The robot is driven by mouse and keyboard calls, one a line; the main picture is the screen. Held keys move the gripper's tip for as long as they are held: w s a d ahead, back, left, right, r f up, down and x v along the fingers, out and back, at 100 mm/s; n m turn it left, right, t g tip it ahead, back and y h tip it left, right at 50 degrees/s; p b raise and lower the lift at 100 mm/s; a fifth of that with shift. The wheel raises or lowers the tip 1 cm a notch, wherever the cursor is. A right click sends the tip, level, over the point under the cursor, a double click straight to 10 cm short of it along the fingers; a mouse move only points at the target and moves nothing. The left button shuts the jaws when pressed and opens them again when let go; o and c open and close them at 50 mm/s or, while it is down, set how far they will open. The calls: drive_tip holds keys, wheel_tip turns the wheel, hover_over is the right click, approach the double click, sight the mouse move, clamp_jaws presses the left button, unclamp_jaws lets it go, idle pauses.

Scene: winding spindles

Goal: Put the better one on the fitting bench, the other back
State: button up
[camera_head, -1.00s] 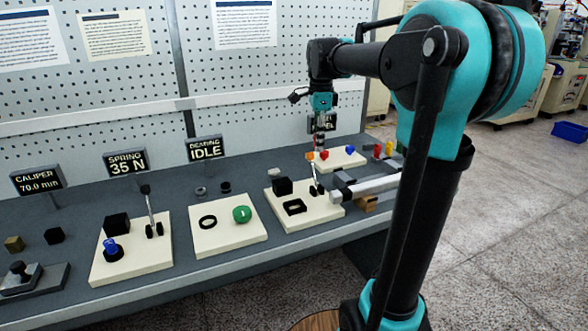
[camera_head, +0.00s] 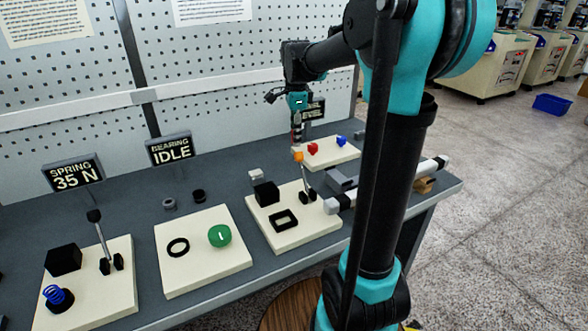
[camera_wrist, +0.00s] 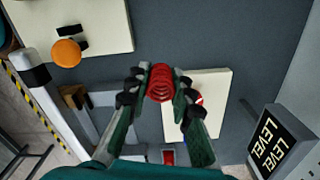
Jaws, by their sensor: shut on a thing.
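My gripper (camera_wrist: 160,98) is shut on a red ringed piece (camera_wrist: 160,82) that looks like a coil spring. In the head view my gripper (camera_head: 297,120) hangs above the left part of a cream board (camera_head: 348,155), in front of the level sign (camera_head: 312,108). The red piece is small and dark there. A blue spring (camera_head: 58,296) stands on a black seat on the board (camera_head: 110,300) by the sign reading SPRING 35 N (camera_head: 73,173). I cannot tell which place is the fitting bench.
A red piece (camera_head: 312,148) and a blue piece (camera_head: 341,141) sit on the cream board. An orange-knobbed lever (camera_head: 298,157) stands upright just in front. A light bar (camera_head: 432,165) lies near my arm. The bearing board (camera_head: 205,262) has a green button (camera_head: 219,236).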

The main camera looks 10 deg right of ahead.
sight(296, 176)
wheel_tip(296, 176, down, 12)
drive_tip(key=shift+f, duration=0.1)
idle(0.4)
drive_tip(key=o, duration=1)
drive_tip(key=shift+f, duration=0.1)
drive_tip(key=shift+c, duration=0.2)
wheel_tip(296, 176, up, 12)
drive_tip(key=shift+r, duration=0.15)
